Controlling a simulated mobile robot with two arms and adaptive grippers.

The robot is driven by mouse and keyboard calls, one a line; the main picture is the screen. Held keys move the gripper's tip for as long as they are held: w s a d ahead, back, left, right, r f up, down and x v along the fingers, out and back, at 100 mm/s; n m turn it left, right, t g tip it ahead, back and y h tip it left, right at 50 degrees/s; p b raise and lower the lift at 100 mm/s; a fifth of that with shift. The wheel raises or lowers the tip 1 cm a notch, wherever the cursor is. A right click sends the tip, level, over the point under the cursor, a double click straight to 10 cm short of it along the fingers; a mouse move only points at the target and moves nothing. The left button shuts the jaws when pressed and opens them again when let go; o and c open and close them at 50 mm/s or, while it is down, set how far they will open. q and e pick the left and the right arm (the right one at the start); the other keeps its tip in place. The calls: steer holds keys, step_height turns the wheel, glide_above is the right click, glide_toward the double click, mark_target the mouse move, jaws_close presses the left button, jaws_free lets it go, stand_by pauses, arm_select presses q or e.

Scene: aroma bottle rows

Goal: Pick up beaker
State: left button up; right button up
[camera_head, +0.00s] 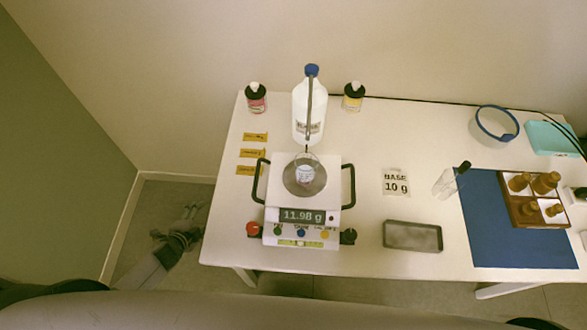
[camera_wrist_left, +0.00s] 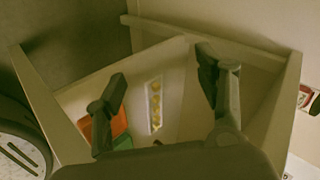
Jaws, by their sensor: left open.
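A small clear beaker (camera_head: 305,175) with a label stands on the round pan of the white scale (camera_head: 333,190), whose display reads 11.98 g. My left gripper (camera_head: 190,212) is off the table's left edge, apart from the beaker and low over the floor. In the left wrist view its two fingers (camera_wrist_left: 160,72) are spread with nothing between them, and the beaker does not show there. My right gripper is not in view.
A white bottle with a blue cap (camera_head: 310,120) stands close behind the scale. Black handles flank the pan. A grey tray (camera_head: 412,249), a clear glass vessel (camera_head: 444,183) and a blue mat (camera_head: 500,235) lie right.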

arm_select(q)
steer(key=w+d+r+m+t+h+b, duration=0.1)
steer(key=w+d+r+m+h, duration=0.1)
steer(key=w+r+m, duration=0.3)
steer(key=w+d+r+m+t+h, duration=0.1)
steer(key=d+r+m+h, duration=0.1)
steer(key=r+m, duration=0.35)
steer(key=w+d+r+m+t+h+b, duration=0.1)
steer(key=w+r+m, duration=0.25)
steer(key=r, duration=0.45)
steer(key=s+d+r+m+g+h+b, duration=0.1)
steer(key=s+d+r+m+g+h, duration=0.2)
steer(key=d+r+m, duration=0.5)
steer(key=m+g+h+p, duration=0.3)
steer(key=m+g+p, duration=0.1)
steer(key=m, duration=0.7)
glide_toward(296, 169)
steer(key=x, duration=0.6)
steer(key=shift+d+r, duration=0.25)
steer(key=shift+d, duration=0.1)
steer(key=shift+p+x, duration=0.75)
steer(key=shift+x, duration=2.45)
steer(key=shift+a+f, duration=0.15)
steer(key=shift+a, duration=0.05)
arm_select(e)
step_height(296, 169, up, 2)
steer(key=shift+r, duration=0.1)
arm_select(q)
steer(key=shift+c, duration=0.4)
